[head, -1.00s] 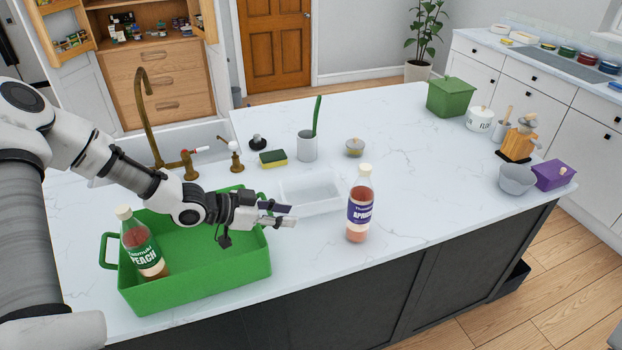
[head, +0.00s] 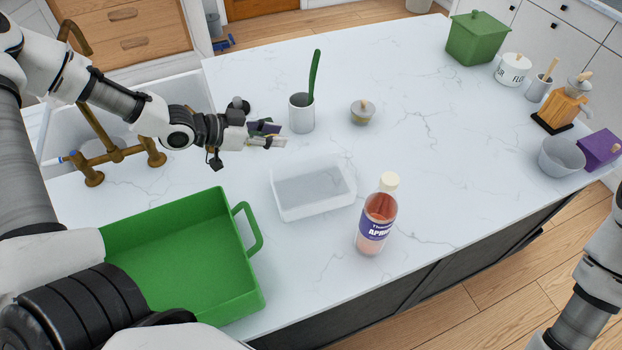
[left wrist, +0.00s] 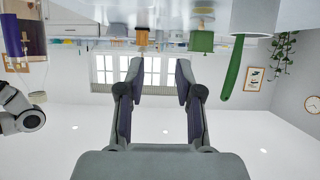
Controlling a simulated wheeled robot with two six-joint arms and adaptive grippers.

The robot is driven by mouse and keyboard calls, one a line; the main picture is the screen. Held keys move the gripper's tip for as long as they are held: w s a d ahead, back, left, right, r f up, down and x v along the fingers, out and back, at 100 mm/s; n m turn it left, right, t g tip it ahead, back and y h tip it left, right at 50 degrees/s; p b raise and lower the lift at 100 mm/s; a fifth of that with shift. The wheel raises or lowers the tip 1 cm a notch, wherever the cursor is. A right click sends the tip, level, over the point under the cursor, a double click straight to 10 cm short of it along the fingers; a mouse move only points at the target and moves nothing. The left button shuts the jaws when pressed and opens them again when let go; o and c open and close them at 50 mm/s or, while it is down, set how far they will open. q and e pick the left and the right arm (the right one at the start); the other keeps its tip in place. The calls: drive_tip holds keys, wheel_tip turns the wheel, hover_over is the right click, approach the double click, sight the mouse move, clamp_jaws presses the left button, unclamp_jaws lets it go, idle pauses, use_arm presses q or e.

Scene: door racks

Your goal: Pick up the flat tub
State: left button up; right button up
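The flat tub (head: 318,208) is a low, clear-whitish rectangular container on the white marble counter, left of the apricot bottle. It looks empty. My left gripper (head: 272,136) is above and behind the tub's back left side, apart from it. In the left wrist view its fingers (left wrist: 159,82) stand apart with nothing between them. That view looks upside down across the room, and the tub does not show there. My right arm shows at the right edge of the head view; its gripper is out of frame.
The apricot bottle (head: 376,222) stands close to the tub's right. A green tray (head: 190,222) lies to its left, partly hidden by my arm. Behind are a grey cup (head: 302,115) with a green-handled tool and a small lidded jar (head: 362,112). The counter's middle right is clear.

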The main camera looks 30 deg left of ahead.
use_arm(q)
wheel_tip(320, 180, down, 4)
drive_tip(key=s+d+b, duration=0.1)
drive_tip(key=s+b, duration=0.1)
drive_tip(key=b, duration=0.6)
approach(303, 161)
drive_tip(key=x, duration=0.2)
drive_tip(key=shift+w+d+f, duration=0.1)
drive_tip(key=shift+d+f, duration=0.05)
drive_tip(key=shift+f, duration=0.15)
drive_tip(key=shift+w+f, duration=0.15)
drive_tip(key=shift+f, duration=0.1)
drive_tip(key=shift+w+d+f, duration=0.1)
drive_tip(key=shift+w+d, duration=0.15)
drive_tip(key=shift+d, duration=0.2)
drive_tip(key=shift+w+d+f, duration=0.1)
drive_tip(key=shift+w+d, duration=0.15)
drive_tip(key=shift+d, duration=0.15)
drive_tip(key=x, duration=0.4)
drive_tip(key=shift+w+f, duration=0.15)
drive_tip(key=shift+w, duration=0.25)
drive_tip(key=shift+w+d+f, duration=0.1)
drive_tip(key=shift+w+d, duration=0.15)
drive_tip(key=shift+w, duration=0.05)
clamp_jaws()
use_arm(e)
wheel_tip(303, 161, down, 9)
drive_tip(key=shift+s+d, duration=0.3)
drive_tip(key=shift+s, duration=0.15)
